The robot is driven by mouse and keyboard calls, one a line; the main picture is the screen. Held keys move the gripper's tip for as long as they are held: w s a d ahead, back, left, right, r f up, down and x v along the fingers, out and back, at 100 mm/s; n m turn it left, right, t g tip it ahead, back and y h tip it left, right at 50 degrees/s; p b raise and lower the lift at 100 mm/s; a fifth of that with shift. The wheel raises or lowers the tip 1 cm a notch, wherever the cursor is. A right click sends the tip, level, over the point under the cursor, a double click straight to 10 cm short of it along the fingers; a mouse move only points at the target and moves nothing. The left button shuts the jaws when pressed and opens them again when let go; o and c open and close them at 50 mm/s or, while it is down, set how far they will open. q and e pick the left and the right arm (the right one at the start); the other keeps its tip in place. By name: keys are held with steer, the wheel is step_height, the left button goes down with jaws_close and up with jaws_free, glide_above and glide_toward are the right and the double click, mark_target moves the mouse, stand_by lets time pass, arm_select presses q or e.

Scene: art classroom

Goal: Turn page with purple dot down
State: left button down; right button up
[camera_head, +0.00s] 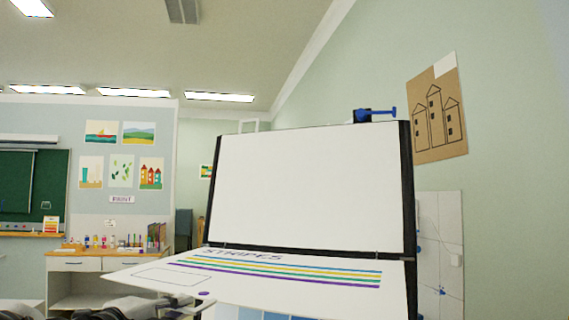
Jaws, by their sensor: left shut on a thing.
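The page with the purple dot (150,264) is white, with a "STRIPES" heading and blue, yellow, green and purple stripes. It juts out toward me from the middle of the easel, nearly level, its far edge by the rings. The purple dot (204,293) is on its near edge. My left gripper (186,304) is at the bottom left, shut on the page's near edge beside the dot. The fingertips are small and partly hidden. My right gripper is not in view.
The easel (409,190) has a blank white sheet (315,190) above the rings and a blue clamp (374,115) on top. A sheet with blue patches (262,314) shows under the page. A shelf with art supplies (75,264) stands at the left, a wall at the right.

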arm_select(q)
steer(key=shift+w+d+f+b, duration=0.1)
steer(key=shift+f+b, duration=1.7)
steer(key=shift+f, duration=0.4)
step_height(320, 180, down, 9)
steer(key=w+d+b, duration=0.1)
steer(key=w+b, duration=0.1)
steer(key=b, duration=0.6)
steer(key=w+d+f+b, duration=0.1)
steer(key=w+f+b, duration=0.2)
steer(key=f+b, duration=0.4)
steer(key=shift+w+d+f, duration=0.35)
steer(key=shift+d+f, duration=0.05)
steer(key=shift+f, duration=0.4)
